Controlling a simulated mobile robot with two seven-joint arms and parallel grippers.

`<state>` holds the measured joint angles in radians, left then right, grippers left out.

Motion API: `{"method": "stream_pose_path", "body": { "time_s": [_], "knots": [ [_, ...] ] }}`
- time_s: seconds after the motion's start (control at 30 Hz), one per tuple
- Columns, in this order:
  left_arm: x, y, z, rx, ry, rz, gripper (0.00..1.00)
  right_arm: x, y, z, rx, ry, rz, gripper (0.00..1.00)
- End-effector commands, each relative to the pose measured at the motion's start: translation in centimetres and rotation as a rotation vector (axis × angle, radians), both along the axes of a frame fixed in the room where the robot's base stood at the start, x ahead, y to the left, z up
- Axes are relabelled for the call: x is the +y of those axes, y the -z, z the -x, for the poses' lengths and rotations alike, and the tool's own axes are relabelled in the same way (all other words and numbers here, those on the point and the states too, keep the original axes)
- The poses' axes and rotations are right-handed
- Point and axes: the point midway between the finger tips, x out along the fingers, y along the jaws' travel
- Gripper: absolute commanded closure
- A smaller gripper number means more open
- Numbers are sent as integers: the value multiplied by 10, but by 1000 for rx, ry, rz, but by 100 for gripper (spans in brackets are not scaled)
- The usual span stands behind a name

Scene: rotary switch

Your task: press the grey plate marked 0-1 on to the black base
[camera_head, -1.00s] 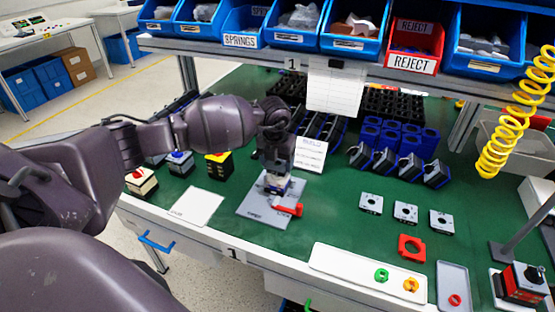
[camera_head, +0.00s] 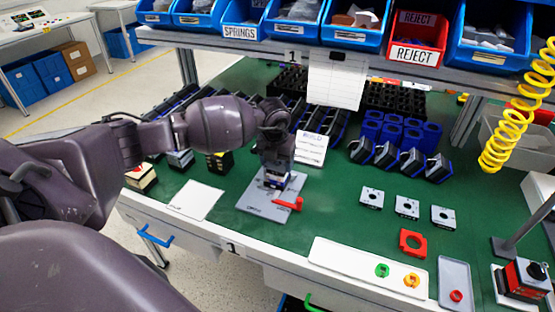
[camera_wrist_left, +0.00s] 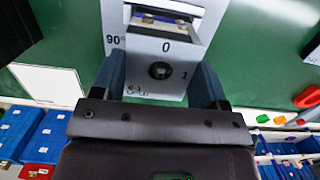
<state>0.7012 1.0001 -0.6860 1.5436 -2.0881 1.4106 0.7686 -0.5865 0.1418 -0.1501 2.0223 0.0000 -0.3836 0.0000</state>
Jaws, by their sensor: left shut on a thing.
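My left gripper (camera_head: 272,180) is over the grey fixture plate (camera_head: 256,203) with the red lever (camera_head: 288,204). In the left wrist view my left gripper (camera_wrist_left: 160,88) is shut on a grey plate (camera_wrist_left: 143,72), its fingers on either side. The plate shows the marks 0 and 1 and a dark round hole in its middle. The black base cannot be made out under the plate and gripper, so I cannot tell whether the two touch. My right gripper is not in view.
Three more grey plates (camera_head: 407,207) lie in a row to the right, above a red square ring (camera_head: 412,243). A white tray (camera_head: 345,272) with green and yellow rings is at the front. A sheet of paper (camera_head: 193,200) lies left of the fixture.

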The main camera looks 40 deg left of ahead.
Motion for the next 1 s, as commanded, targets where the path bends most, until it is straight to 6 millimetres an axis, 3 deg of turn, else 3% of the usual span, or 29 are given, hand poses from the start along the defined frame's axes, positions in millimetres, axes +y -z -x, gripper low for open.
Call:
{"method": "stream_pose_path", "body": {
  "time_s": [0.43,0.47,0.63,1.0],
  "knots": [
    [0,5,0,0,0,0,56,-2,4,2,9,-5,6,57],
    [0,5,0,0,0,0,28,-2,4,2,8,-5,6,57],
    [0,5,0,0,0,0,3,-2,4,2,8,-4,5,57],
    [0,5,0,0,0,0,3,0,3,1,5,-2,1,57]
  ]
}}
